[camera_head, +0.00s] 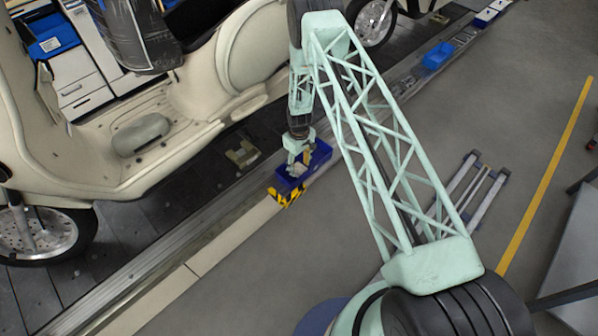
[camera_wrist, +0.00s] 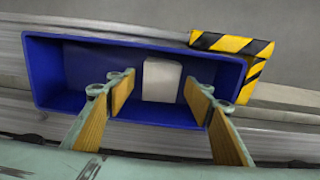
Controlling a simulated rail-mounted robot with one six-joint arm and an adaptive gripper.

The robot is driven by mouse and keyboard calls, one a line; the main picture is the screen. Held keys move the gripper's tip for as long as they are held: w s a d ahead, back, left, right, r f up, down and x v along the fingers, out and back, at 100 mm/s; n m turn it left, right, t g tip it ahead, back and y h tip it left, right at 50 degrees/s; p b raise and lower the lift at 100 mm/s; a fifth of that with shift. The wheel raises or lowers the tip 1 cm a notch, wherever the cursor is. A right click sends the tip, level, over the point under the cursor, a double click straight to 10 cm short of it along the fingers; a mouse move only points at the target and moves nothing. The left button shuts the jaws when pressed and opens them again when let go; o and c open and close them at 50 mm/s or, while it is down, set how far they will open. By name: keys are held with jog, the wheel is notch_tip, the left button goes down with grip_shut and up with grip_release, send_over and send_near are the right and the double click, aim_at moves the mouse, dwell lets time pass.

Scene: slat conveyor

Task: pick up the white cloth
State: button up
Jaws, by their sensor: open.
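A white cloth (camera_wrist: 162,79), looking like a folded block, lies inside a blue bin in the wrist view. The blue bin (camera_wrist: 50,70) has an open top and also shows in the head view (camera_head: 319,155). My gripper (camera_wrist: 160,88) is open, with one wood-coloured finger on each side of the cloth. A gap shows between each finger and the cloth, and nothing is held. In the head view my gripper (camera_head: 296,168) is at the bin, and the cloth is hard to make out there.
The bin sits at the conveyor edge beside a yellow-black striped marker (camera_wrist: 232,44). A cream scooter (camera_head: 190,105) stands to the left of the rail. Another blue bin (camera_head: 438,55) is farther along.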

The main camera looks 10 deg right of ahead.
jog(key=shift+f, duration=0.95)
jog(key=shift+c, duration=0.8)
jog(key=c, duration=0.7)
